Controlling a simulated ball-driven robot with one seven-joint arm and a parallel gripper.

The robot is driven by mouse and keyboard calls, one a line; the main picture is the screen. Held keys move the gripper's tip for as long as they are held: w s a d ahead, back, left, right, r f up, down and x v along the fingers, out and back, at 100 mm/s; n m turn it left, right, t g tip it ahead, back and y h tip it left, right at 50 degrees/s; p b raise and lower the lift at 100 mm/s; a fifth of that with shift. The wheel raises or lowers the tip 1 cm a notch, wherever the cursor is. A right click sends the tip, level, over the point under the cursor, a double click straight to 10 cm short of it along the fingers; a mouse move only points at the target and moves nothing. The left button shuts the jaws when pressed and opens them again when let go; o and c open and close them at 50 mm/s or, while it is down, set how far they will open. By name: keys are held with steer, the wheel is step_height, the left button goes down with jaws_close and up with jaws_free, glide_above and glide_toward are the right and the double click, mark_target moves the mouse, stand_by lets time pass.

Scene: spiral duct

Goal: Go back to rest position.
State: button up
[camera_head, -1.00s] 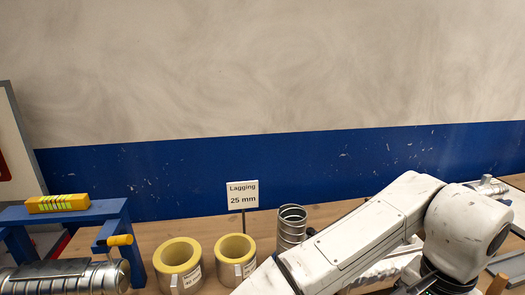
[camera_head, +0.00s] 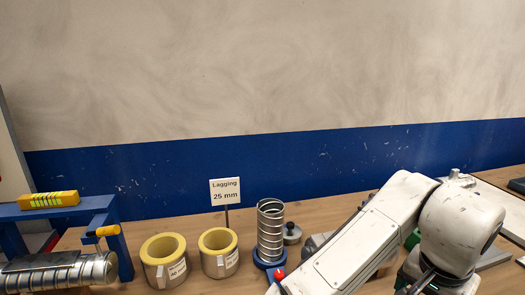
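My white arm (camera_head: 368,245) reaches in from the bottom right and bends at a rounded joint on the right. My gripper is not clearly seen; the end of the arm is hidden behind its own links or below the picture's edge. The task names no other object.
A spiral metal coil (camera_head: 270,222) stands on a blue base near a red knob (camera_head: 279,274). Left of it are two yellow-lined rings (camera_head: 218,250) and a "Lagging 25 mm" sign (camera_head: 225,192). A blue stand (camera_head: 112,235) with a yellow level (camera_head: 48,200) and a spiral duct (camera_head: 60,272) is at left.

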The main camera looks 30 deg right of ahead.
steer(key=w+d+r+n+t+h, duration=0.3)
steer(key=w+d+n+h, duration=0.15)
steer(key=d, duration=0.25)
steer(key=w+a+f+n+t+y, duration=0.35)
steer(key=a+f+n, duration=0.65)
steer(key=a+f, duration=0.4)
steer(key=s+a+f+n+g+y, duration=0.2)
steer(key=s+a+f+y, duration=0.25)
steer(key=a+f, duration=0.45)
steer(key=s+f+g+b, duration=0.2)
steer(key=s+f+b, duration=0.3)
steer(key=f, duration=0.3)
steer(key=s+d+f+g+h+b, duration=0.1)
steer(key=s+f+g+b, duration=0.1)
steer(key=s+f+b, duration=0.3)
step_height(320, 180, down, 3)
steer(key=shift+s+d+f, duration=0.15)
steer(key=shift+s, duration=0.3)
steer(key=shift+m, duration=0.25)
